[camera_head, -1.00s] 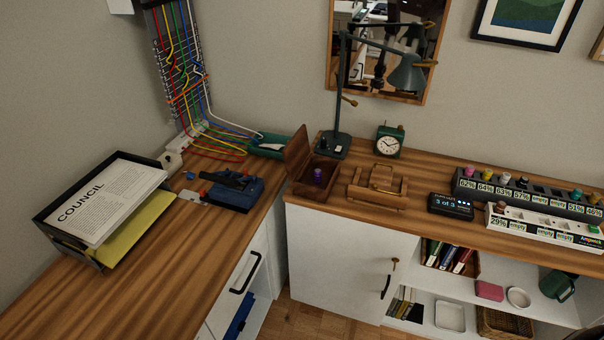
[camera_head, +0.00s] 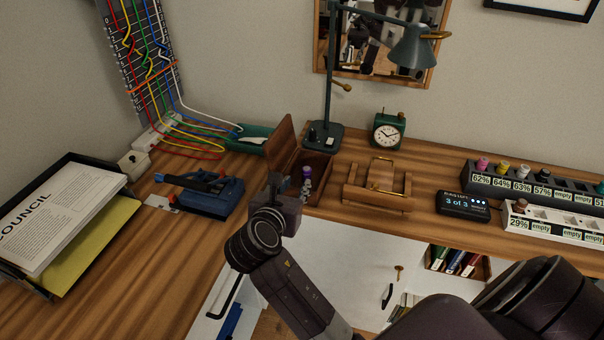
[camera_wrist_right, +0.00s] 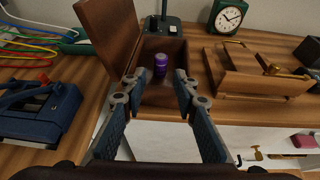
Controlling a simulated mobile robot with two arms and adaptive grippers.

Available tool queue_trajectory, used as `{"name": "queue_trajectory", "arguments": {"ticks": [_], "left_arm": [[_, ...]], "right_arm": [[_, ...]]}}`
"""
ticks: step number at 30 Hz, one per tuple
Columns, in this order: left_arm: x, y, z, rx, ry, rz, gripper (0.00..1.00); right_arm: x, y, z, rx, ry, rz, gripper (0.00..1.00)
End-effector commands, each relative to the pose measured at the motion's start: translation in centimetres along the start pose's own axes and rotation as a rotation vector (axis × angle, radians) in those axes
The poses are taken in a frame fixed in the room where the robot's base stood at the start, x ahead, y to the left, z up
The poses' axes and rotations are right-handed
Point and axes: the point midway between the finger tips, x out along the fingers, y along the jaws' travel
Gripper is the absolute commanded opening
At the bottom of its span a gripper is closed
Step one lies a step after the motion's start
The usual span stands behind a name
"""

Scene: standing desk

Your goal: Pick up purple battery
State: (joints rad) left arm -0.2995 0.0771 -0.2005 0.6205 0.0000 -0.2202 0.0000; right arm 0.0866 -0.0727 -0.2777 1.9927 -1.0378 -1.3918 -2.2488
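The purple battery (camera_wrist_right: 160,64) stands upright inside an open wooden box (camera_wrist_right: 185,60) in the right wrist view. It also shows in the head view (camera_head: 306,173), partly beside my gripper. The box lid is tilted up on the left. My right gripper (camera_wrist_right: 158,88) is open, its two fingers apart and pointing at the box, with the battery ahead between the fingertips and nothing held. In the head view my right gripper (camera_head: 288,186) is at the front left of the box. My left gripper is not in view.
A blue tool (camera_head: 204,194) lies left of the box. A wooden stand (camera_head: 378,190), a green clock (camera_head: 388,130) and a desk lamp (camera_head: 325,134) are close by. A display (camera_head: 463,205) and battery racks (camera_head: 535,185) line the right. A paper tray (camera_head: 62,220) sits at left.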

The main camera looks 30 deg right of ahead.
Motion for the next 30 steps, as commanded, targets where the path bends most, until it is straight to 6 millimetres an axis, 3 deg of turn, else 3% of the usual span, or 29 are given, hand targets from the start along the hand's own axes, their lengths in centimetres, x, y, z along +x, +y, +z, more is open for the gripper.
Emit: {"name": "queue_trajectory", "arguments": {"ticks": [6, 14, 21, 30], "left_arm": [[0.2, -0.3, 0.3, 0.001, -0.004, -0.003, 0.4], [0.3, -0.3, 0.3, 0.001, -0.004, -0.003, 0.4], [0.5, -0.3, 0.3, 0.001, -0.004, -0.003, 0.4], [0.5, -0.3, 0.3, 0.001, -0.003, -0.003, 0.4]], "right_arm": [[3.8, 0.0, 0.0, -0.001, -0.001, -0.001, 0.27], [5.9, -0.1, -0.2, 0.001, 0.001, 0.0, 0.27], [9.4, -0.1, -0.3, 0.0, -0.001, 0.001, 0.27], [10.1, -0.1, -0.3, 0.002, 0.001, 0.002, 0.27]]}}
